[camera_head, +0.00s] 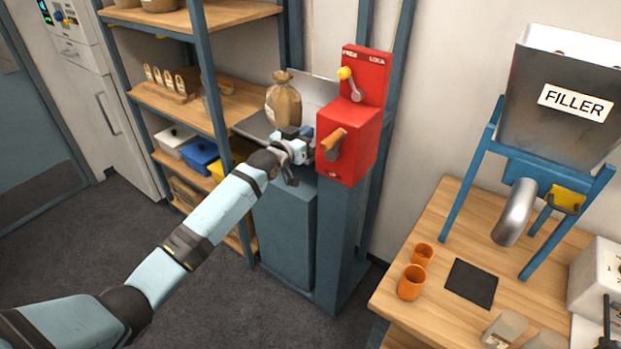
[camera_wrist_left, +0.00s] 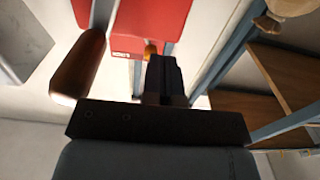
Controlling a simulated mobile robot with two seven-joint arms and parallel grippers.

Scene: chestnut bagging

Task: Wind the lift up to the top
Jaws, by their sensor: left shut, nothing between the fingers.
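A red winch box (camera_head: 346,148) stands on a blue-grey post. It has an orange-brown wooden crank handle (camera_head: 332,143) on its front, and a lever with a yellow knob (camera_head: 345,73) on the red panel above. A tied brown sack (camera_head: 284,103) stands on a grey plate (camera_head: 252,126) behind my arm, beside the post. My left gripper (camera_head: 308,140) is shut and empty just left of the crank handle. In the left wrist view the shut fingers (camera_wrist_left: 165,75) are beside the handle (camera_wrist_left: 80,66), not around it. My right gripper is not in view.
A wooden shelf rack (camera_head: 158,98) with bins stands at the left behind my arm. At the right, a wooden table (camera_head: 440,225) carries a filler hopper (camera_head: 570,100), orange cups (camera_head: 411,283) and a dark mat (camera_head: 471,283). The floor in front of the post is clear.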

